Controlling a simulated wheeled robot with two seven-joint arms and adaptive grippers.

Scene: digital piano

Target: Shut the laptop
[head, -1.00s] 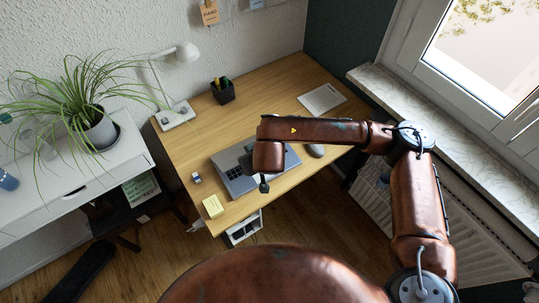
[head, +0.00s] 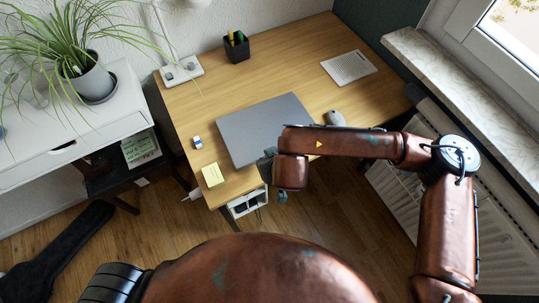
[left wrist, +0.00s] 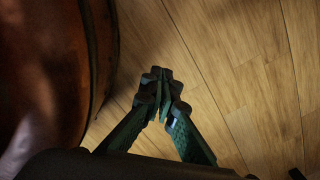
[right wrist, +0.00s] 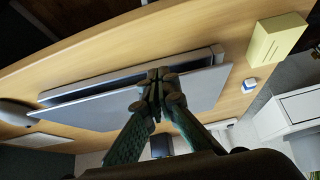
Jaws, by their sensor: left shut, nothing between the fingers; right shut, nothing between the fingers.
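The grey laptop (head: 262,122) lies on the wooden desk, its lid down over the keyboard and looking nearly flat in the head view. My right gripper (right wrist: 160,84) is shut and empty, close to the lid's edge; contact is unclear. In the head view my right arm hides the laptop's near right corner. My left gripper (left wrist: 162,82) is shut and empty above the wooden floor, outside the head view.
On the desk (head: 300,75) are a mouse (head: 335,118), a white notepad or keypad (head: 349,67), a pen cup (head: 237,46), yellow notes (head: 212,175) and a small eraser-like block (head: 197,143). A white cabinet with a plant (head: 90,75) stands left. The window sill is right.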

